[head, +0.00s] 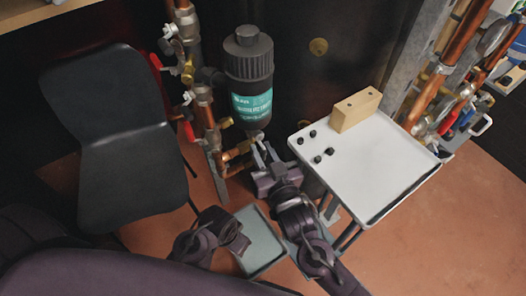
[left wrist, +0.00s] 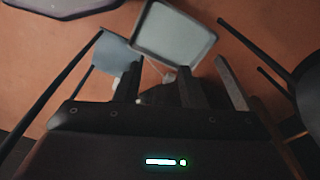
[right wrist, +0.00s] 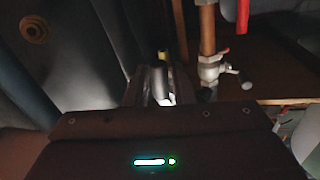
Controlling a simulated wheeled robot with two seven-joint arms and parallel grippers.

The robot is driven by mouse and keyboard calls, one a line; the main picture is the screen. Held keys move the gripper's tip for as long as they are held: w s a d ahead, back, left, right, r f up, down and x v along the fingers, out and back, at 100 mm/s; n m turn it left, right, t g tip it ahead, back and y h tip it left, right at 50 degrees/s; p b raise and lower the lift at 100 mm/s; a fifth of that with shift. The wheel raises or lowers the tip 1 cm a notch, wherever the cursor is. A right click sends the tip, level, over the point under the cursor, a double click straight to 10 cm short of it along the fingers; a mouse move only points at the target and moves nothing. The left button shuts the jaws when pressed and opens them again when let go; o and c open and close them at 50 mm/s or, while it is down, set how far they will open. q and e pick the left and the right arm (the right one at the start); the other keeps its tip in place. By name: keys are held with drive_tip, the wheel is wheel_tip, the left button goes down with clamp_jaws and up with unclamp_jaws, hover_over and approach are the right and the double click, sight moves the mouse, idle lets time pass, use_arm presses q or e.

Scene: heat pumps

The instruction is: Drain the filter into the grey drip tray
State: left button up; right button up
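The filter (head: 248,75) is an upright black cylinder with a teal label, on the copper pipework in the head view. My right gripper (head: 264,146) is just below it, its fingertips close to the fitting at its bottom. In the right wrist view a pale part with a yellow end (right wrist: 163,72) shows by the fingers; whether they grip it is unclear. The grey drip tray (head: 262,243) lies low near the floor and looks empty. It also shows in the left wrist view (left wrist: 173,32). My left gripper (left wrist: 158,82) is open and empty, its fingers pointing towards the tray's near edge.
A white table (head: 372,160) with a wooden block (head: 355,110) and several small black pieces (head: 317,158) stands right of my right arm. A black chair (head: 120,150) stands at the left. Copper pipes with valves (head: 203,105) run beside the filter. Bare floor shows around the tray.

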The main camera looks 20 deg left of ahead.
clamp_jaws()
drive_tip(key=m+p, duration=0.2)
drive_tip(key=p, duration=0.1)
drive_tip(key=shift+s+a+r+m, duration=0.3)
drive_tip(key=shift+s+m, duration=0.1)
use_arm(q)
drive_tip(key=s+a+f+p, duration=0.1)
drive_tip(key=s+a+f, duration=0.1)
drive_tip(key=f, duration=0.5)
drive_tip(key=s+a+f+p, duration=0.1)
drive_tip(key=f+p, duration=0.1)
drive_tip(key=f, duration=0.5)
drive_tip(key=s+a+p, duration=0.3)
drive_tip(key=s+p, duration=0.8)
drive_tip(key=s, duration=0.4)
drive_tip(key=shift+a+n+y, duration=0.2)
drive_tip(key=shift+n+y, duration=0.1)
use_arm(e)
drive_tip(key=shift+s+a+r+m+g, duration=0.3)
drive_tip(key=shift+r+m+g, duration=0.3)
drive_tip(key=shift+m, duration=1.35)
drive_tip(key=shift+s+a+r+m+g, duration=0.2)
drive_tip(key=shift+s+r+m+g, duration=0.3)
drive_tip(key=shift+m, duration=1.5)
drive_tip(key=shift+s+a+r+m+g, duration=0.2)
drive_tip(key=shift+r+m+g, duration=0.45)
drive_tip(key=shift+m, duration=1.3)
drive_tip(key=shift+f, duration=0.1)
